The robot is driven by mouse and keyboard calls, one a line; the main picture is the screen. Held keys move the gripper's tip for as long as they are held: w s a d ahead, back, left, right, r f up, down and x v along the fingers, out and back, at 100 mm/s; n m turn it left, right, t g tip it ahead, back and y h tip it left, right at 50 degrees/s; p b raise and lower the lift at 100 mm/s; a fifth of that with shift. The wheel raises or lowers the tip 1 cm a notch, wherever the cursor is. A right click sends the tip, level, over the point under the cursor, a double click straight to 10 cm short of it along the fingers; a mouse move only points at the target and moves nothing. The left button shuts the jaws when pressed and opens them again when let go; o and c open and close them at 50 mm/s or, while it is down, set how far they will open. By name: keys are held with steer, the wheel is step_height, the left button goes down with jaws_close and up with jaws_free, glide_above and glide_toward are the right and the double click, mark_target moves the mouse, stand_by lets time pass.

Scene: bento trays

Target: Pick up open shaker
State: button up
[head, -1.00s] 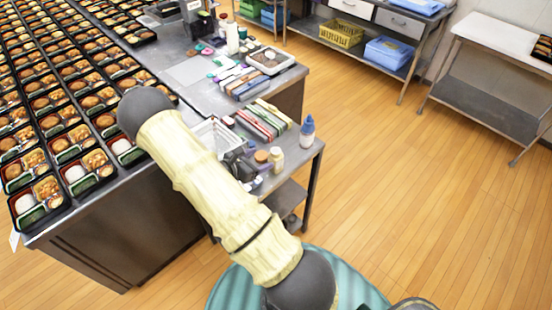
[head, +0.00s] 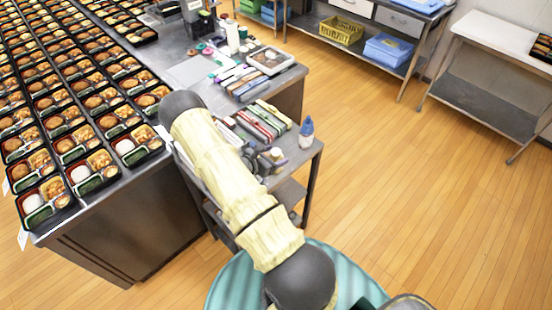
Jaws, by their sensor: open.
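Small shaker-like containers (head: 276,154) stand at the near right part of the small side table (head: 297,160). I cannot tell which one is the open shaker. A white bottle with a blue top (head: 306,133) stands upright at the table's right corner. My arm reaches over the table from the bottom of the view. My gripper (head: 252,158) shows only as a small dark shape beside the arm, close to the left of the containers. It is open, and I see nothing held. The arm hides its wrist and part of the tabletop.
Several long packets (head: 262,120) lie behind the containers. The steel counter (head: 125,205) to the left holds many filled bento trays (head: 88,170). A tray of dark food (head: 270,60) sits farther back. The wooden floor (head: 400,190) to the right is clear.

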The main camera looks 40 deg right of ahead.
steer(key=shift+d+f, duration=0.15)
steer(key=shift+d, duration=0.25)
steer(key=c, duration=1.1)
step_height(320, 180, up, 10)
steer(key=b, duration=0.3)
stand_by(0.3)
